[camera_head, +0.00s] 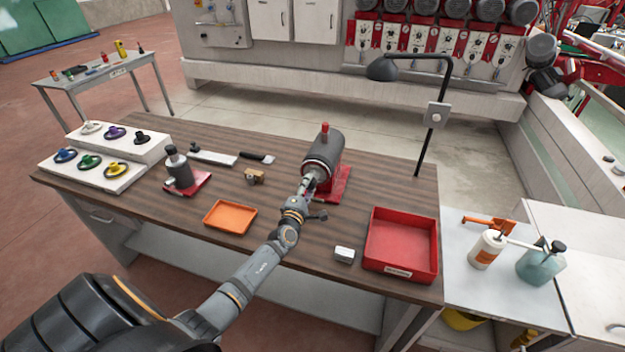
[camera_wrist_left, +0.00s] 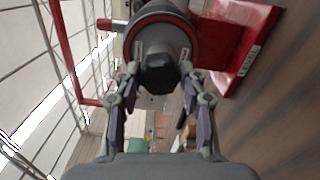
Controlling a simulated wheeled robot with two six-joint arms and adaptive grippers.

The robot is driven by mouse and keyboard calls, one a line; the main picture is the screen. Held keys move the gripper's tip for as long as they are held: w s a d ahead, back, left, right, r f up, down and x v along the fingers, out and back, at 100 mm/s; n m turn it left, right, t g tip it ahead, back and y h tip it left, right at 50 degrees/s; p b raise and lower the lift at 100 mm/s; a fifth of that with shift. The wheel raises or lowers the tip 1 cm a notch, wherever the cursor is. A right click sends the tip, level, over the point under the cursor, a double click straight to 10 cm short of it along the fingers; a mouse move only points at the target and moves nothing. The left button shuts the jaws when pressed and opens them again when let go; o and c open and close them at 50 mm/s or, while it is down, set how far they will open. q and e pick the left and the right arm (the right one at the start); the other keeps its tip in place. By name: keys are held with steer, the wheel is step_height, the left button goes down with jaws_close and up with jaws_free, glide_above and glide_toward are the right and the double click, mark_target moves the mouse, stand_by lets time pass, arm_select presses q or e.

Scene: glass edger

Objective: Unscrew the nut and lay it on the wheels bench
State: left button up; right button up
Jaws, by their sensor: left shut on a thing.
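The nut (camera_wrist_left: 158,76) is a dark, faceted piece at the centre of the round face of a grey motor-like spindle unit (camera_head: 325,151), which stands on a red base (camera_head: 340,186). My left gripper (camera_head: 309,182) reaches the front of this unit. In the left wrist view its two fingers (camera_wrist_left: 161,70) are shut on opposite sides of the nut. The nut is still against the unit's face; its thread is hidden. In the head view the gripper hides the nut. My right gripper is not in view.
A black lamp (camera_head: 384,68) rises behind. A smaller table (camera_head: 100,75) stands far left.

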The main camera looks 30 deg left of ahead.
arm_select(q)
steer(key=n+b, duration=0.1)
steer(key=n, duration=0.3)
steer(key=n+b, duration=0.2)
steer(key=n, duration=0.2)
steer(key=n+b, duration=0.1)
steer(key=n, duration=0.3)
steer(key=shift+f, duration=0.3)
steer(key=shift+c, duration=0.3)
steer(key=n+b, duration=0.4)
steer(key=n, duration=0.9)
steer(key=shift+s+r+n, duration=0.1)
steer(key=shift+r+n, duration=0.05)
steer(key=shift+n, duration=0.75)
steer(key=shift+r+n, duration=0.2)
steer(key=shift+n, duration=0.2)
steer(key=o, duration=1.1)
